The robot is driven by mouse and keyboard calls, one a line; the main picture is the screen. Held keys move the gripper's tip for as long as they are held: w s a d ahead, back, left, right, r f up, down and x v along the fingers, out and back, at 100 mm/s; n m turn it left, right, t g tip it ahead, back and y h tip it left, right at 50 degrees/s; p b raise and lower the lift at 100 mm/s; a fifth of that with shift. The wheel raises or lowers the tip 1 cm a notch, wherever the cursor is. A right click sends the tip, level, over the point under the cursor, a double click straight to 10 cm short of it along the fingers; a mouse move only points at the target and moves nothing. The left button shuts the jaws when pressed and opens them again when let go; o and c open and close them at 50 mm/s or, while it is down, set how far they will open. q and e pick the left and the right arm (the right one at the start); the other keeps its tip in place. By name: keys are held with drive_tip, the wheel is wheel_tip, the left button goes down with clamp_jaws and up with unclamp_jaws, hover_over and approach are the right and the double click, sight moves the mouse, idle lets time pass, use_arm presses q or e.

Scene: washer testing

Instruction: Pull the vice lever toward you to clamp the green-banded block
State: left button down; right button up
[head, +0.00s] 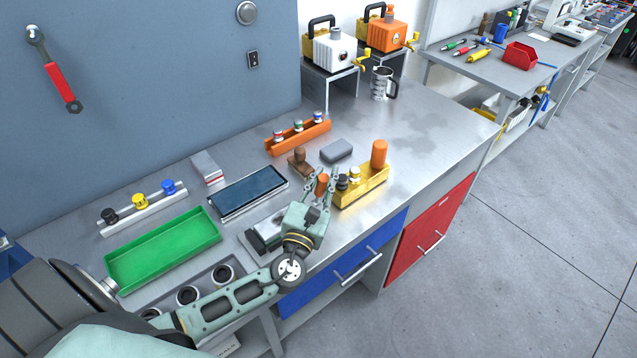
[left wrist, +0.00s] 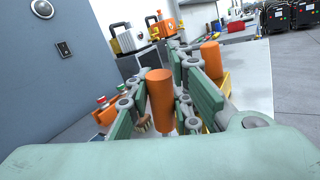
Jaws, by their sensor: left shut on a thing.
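My left gripper (head: 321,178) is shut on an upright orange lever handle (head: 321,186), with one finger on each side. In the left wrist view the orange handle (left wrist: 160,98) stands between the green fingers. A grey metal vice-like fixture (head: 262,238) sits on the bench beneath and left of the gripper, mostly hidden by it. The lever's lower end is also hidden. I cannot make out a green-banded block in the fixture. My right gripper is not in view.
A yellow fixture (head: 362,186) with a second orange handle (head: 379,154) stands close right of the gripper. A brown-handled stamp (head: 300,162), grey block (head: 336,151) and orange rack (head: 298,137) lie behind. A green tray (head: 163,249) is left. The bench's right side is clear.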

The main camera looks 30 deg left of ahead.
use_arm(q)
drive_tip(key=shift+s+d+f+m+t+h+b, duration=0.3)
drive_tip(key=shift+d+m+b, duration=0.4)
drive_tip(key=shift+b, duration=0.4)
drive_tip(key=shift+s+d+f+m+t+h+b, duration=0.15)
drive_tip(key=shift+d+f+m+t+b, duration=0.25)
drive_tip(key=shift+m+b, duration=0.55)
drive_tip(key=shift+s+d+f+m+t+h+b, duration=0.15)
drive_tip(key=shift+s+d+f+m+t+b, duration=0.2)
drive_tip(key=shift+d+m+b, duration=0.6)
drive_tip(key=shift+a+b, duration=0.3)
drive_tip(key=c, duration=1.6)
unclamp_jaws()
drive_tip(key=shift+r, duration=0.15)
drive_tip(key=shift+o, duration=0.2)
drive_tip(key=v, duration=1.2)
drive_tip(key=shift+c, duration=0.5)
